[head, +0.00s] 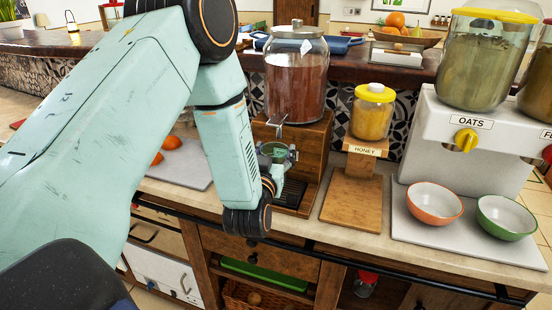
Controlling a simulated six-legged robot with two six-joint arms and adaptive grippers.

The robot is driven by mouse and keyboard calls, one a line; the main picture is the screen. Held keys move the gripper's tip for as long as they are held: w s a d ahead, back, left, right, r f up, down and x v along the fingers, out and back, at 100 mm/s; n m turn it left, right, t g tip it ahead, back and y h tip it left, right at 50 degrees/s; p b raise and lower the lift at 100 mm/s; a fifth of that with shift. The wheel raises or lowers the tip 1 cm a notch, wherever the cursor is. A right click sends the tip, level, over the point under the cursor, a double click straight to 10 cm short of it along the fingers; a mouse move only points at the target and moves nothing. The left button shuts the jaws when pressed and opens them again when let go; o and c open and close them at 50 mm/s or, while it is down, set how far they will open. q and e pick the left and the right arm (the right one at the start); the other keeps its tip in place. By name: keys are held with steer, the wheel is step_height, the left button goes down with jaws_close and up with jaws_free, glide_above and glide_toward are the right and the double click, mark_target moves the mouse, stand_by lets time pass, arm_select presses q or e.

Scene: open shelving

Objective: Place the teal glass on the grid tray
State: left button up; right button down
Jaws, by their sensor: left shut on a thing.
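The teal glass (279,150) is under the tap of the large jar, in front of the wooden stand. My left gripper (277,170) is shut on it, coming in from the left; its fingers and wrist cover part of the glass. The dark grid tray (291,194) lies at the foot of the stand, just below and right of the gripper. I cannot tell whether the glass touches the tray. My right gripper is not in view.
The jar (295,85) of red-brown contents stands on the wooden stand (318,150). To its right are a honey jar (372,112) on a wooden stand, an oats dispenser (470,135), an orange bowl (434,204) and a green bowl (505,217). Orange pieces (172,142) lie at left.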

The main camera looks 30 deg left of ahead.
arm_select(q)
steer(key=shift+d+x, duration=0.25)
steer(key=shift+x, duration=0.85)
steer(key=shift+w+f, duration=0.1)
steer(key=shift+w, duration=0.15)
steer(key=f, duration=0.3)
steer(key=shift+s+a, duration=0.1)
steer(key=shift+a, duration=0.2)
steer(key=shift+f+b, duration=0.2)
steer(key=shift+b, duration=0.1)
steer(key=shift+d, duration=0.2)
steer(key=shift+f, duration=0.2)
steer(key=o, duration=1.2)
steer(key=shift+a, duration=0.15)
steer(key=shift+o, duration=1.1)
